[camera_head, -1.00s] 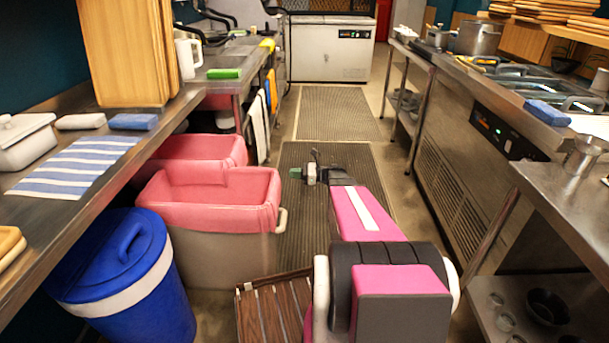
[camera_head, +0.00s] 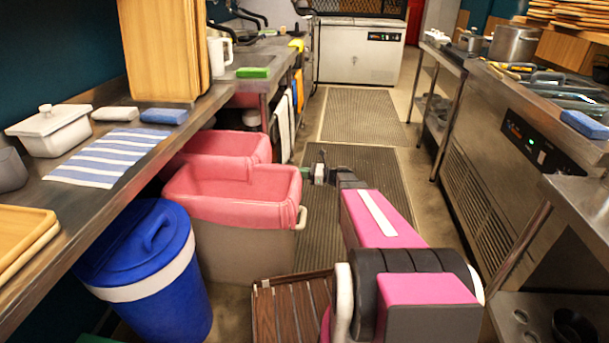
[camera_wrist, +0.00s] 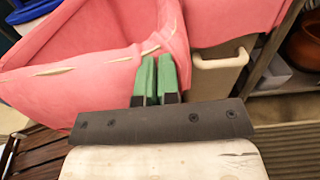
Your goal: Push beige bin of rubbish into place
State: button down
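A beige bin (camera_head: 245,248) with a pink liner (camera_head: 232,197) folded over its rim stands on the floor beside the left counter. A second pink-lined bin (camera_head: 228,148) stands right behind it, partly hidden. My gripper (camera_head: 319,170) is small at the end of my outstretched arm, beyond the front bin's right side. In the wrist view my green fingertips (camera_wrist: 157,78) are together with only a thin gap and nothing seen between them. They point at the front bin's pink liner (camera_wrist: 75,50); whether they touch it I cannot tell. The other bin's beige side (camera_wrist: 218,75) shows beyond.
A blue lidded barrel (camera_head: 150,265) stands left of the front bin, and a slatted brown wooden piece (camera_head: 292,308) lies before it. The left counter (camera_head: 85,210) overhangs the bins' side. A metal counter (camera_head: 500,175) lines the right. The matted aisle (camera_head: 362,115) is open.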

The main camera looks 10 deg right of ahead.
aim_at(289, 172)
jog(key=x, duration=1.9)
jog(key=shift+a, duration=0.3)
jog(key=shift+d, duration=0.1)
jog(key=v, duration=1.3)
jog(key=shift+s+d, duration=0.15)
jog(key=shift+d, duration=0.15)
jog(key=s+f+n+g+h, duration=0.1)
jog(key=s+n+h, duration=0.1)
jog(key=s+n, duration=0.1)
jog(key=s+a+n+g+h, duration=0.1)
jog(key=s+n+g+h, duration=0.1)
jog(key=s, duration=0.4)
jog(key=s+f+n+g+h, duration=0.1)
jog(key=s+n+h, duration=0.2)
jog(key=s+n, duration=0.2)
jog(key=shift+a+f+g, duration=0.3)
jog(key=shift+f, duration=0.05)
jog(key=s+d+r+n+h, duration=0.1)
jog(key=s+d+n+h, duration=0.7)
jog(key=s+n+h, duration=0.2)
jog(key=shift+s+d+r+n+g, duration=0.35)
jog(key=shift+s+n, duration=0.35)
jog(key=shift+s, duration=0.45)
